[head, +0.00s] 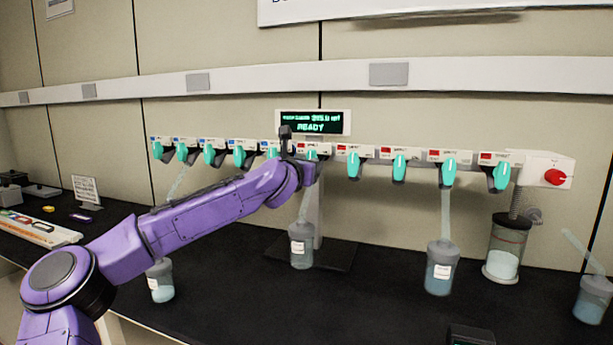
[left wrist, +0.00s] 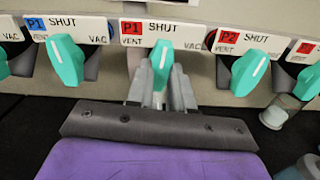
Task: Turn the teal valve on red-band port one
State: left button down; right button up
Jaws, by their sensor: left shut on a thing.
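The teal valve on red-band port one (left wrist: 162,62) is in the middle of the left wrist view, under a label with a red P1 square and the word SHUT. Its white line points nearly straight up, toward SHUT. My left gripper (left wrist: 166,88) is shut on this valve, with a grey finger at each side of its lower part. In the head view the valve (head: 312,154) shows just past the end of my purple left arm, which partly hides the gripper. My right gripper is not in view.
Teal valves with blue bands stand to the left; the red-band P2 valve (left wrist: 249,73) is close on the right. A display (head: 313,122) reads READY. A red knob (head: 555,177) is at the far right.

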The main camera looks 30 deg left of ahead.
pick_arm(q)
jog(key=shift+r+n+b, duration=0.2)
jog(key=shift+n+b, duration=0.25)
jog(key=shift+n, duration=0.15)
jog(key=c, duration=1.2)
grip_release()
jog(key=shift+c, duration=0.2)
jog(key=shift+o, duration=1.2)
jog(key=shift+w+f, duration=0.1)
jog(key=shift+f, duration=0.05)
jog(key=b+v, duration=0.3)
jog(key=v, duration=0.7)
jog(key=shift+s, duration=0.25)
